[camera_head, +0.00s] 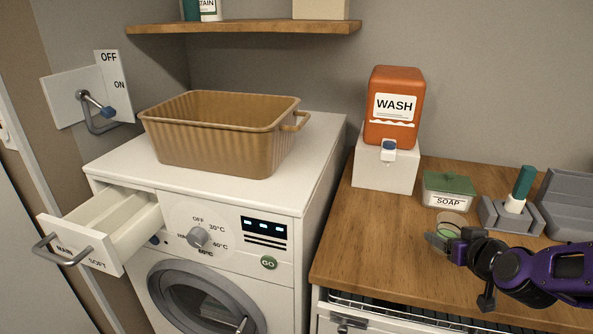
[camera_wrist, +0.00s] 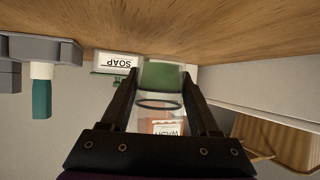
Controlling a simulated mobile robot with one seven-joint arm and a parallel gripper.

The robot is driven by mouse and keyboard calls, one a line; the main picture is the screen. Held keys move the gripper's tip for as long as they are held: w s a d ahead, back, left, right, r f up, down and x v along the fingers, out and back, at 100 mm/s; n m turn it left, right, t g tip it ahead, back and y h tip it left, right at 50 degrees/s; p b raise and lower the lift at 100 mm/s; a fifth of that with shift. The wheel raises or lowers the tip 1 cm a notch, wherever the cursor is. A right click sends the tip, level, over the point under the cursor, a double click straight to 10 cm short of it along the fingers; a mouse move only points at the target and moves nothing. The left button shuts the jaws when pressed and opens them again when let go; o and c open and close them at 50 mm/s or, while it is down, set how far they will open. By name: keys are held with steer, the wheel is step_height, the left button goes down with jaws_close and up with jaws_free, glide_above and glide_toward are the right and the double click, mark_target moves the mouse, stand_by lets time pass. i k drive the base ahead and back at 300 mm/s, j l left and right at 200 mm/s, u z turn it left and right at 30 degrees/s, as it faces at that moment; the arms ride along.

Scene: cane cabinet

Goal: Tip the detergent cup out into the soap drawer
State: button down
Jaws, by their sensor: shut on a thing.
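The detergent cup (camera_head: 453,220) is clear with green in its lower part, and it stands upright at the right-hand counter. In the wrist view the cup (camera_wrist: 160,76) sits between my two fingers, its dark rim showing. My gripper (camera_head: 445,242) is shut on it; I cannot tell whether its base touches the wood. The wrist picture looks upside down. The soap drawer (camera_head: 108,225) is pulled out of the washer's upper left front, far left of my gripper. Its front reads MAIN and SOFT, and a divider shows inside.
An orange WASH dispenser (camera_head: 393,112) stands on a white block (camera_head: 385,172) behind the cup. A SOAP box (camera_head: 448,190) and grey holder (camera_head: 510,216) stand nearby. A brown basket (camera_head: 225,135) sits on the washer (camera_head: 318,150). A gap separates washer and counter (camera_head: 365,240).

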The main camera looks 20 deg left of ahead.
mark_target(108, 222)
steer(key=k, duration=0.35)
steer(key=k+u, duration=0.25)
steer(key=j+u, duration=0.1)
steer(key=u, duration=1.3)
steer(key=i+j, duration=0.25)
steer(key=j, duration=0.15)
steer(key=i+j, duration=0.25)
steer(key=j, duration=0.2)
steer(key=i+j+u, duration=0.1)
steer(key=i+j, duration=0.2)
steer(key=j, duration=0.1)
